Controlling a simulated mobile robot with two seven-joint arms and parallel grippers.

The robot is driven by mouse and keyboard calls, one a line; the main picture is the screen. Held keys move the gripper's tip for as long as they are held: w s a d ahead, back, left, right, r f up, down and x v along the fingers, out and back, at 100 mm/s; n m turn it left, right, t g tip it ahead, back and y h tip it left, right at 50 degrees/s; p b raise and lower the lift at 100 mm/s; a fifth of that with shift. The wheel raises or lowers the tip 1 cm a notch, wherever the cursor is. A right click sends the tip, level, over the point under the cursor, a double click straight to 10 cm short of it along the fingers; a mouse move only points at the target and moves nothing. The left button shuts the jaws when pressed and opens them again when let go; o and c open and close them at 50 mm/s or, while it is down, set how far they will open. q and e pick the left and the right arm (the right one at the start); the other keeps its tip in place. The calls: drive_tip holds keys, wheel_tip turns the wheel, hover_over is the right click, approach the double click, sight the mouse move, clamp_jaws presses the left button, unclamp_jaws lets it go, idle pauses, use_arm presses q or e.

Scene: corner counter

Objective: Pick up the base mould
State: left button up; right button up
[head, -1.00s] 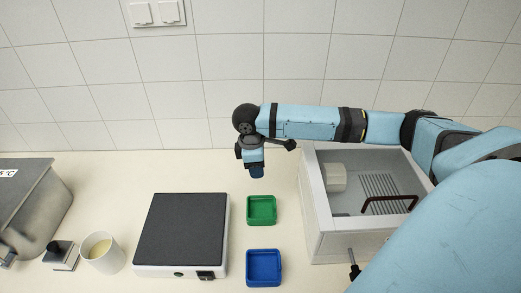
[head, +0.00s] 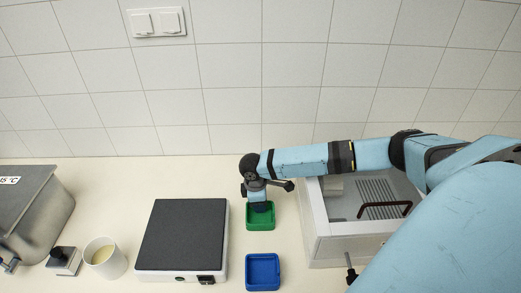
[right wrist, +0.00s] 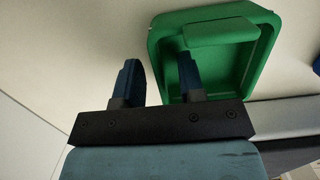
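Two small square open moulds sit on the counter, one green (head: 261,223) and one blue (head: 262,272); I cannot tell which the task means. My right gripper (head: 259,205) points down at the far part of the green mould. In the right wrist view my right gripper (right wrist: 160,66) is open, with a gap between its dark blue fingers. One finger shows outside the green mould (right wrist: 160,50), the other over its inside, with the near wall between them. I cannot tell whether they touch it. My left gripper is not in view.
A hot plate (head: 182,236) stands left of the moulds. A white cup (head: 105,258) and a grey metal bath (head: 35,215) are farther left. A white open-topped box (head: 316,225) with a dark red handle stands right. Bare counter lies behind the hot plate.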

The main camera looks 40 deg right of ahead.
drive_tip(key=shift+f, duration=0.15)
clamp_jaws()
